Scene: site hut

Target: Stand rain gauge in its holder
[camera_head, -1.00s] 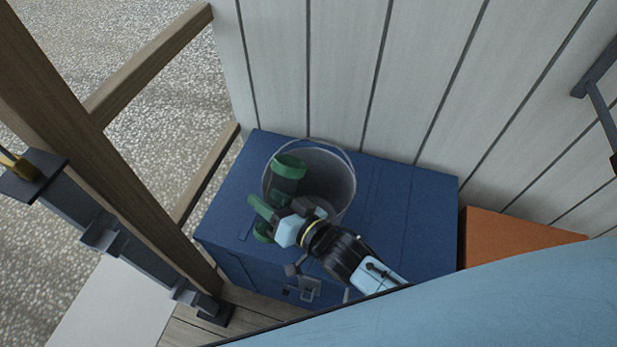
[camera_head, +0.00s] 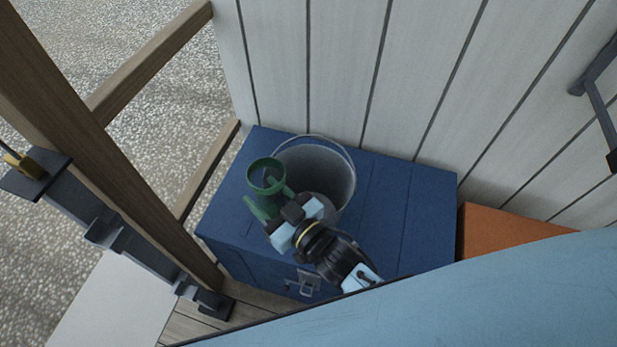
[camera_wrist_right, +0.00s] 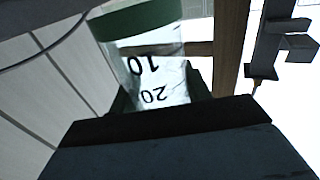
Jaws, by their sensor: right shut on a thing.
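The rain gauge is a clear tube with a green rim (camera_head: 266,174), and I look down into its round mouth in the head view. In the right wrist view the gauge (camera_wrist_right: 155,70) shows upside-down numbers 10 and 20 below its green rim. My right gripper (camera_head: 270,204) is shut around the tube, holding it in front of the bucket. The gauge's lower end is hidden. A dark metal rail with bracket arms (camera_head: 103,232) runs along the wooden post at left and looks like the holder; it also shows in the wrist view (camera_wrist_right: 271,45). My left gripper is out of view.
A grey metal bucket (camera_head: 325,175) stands on a blue chest (camera_head: 400,215) against the plank wall (camera_head: 340,60). A wooden post (camera_head: 100,140) and rail stand at left, with gravel beyond. An orange box (camera_head: 505,235) is right of the chest.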

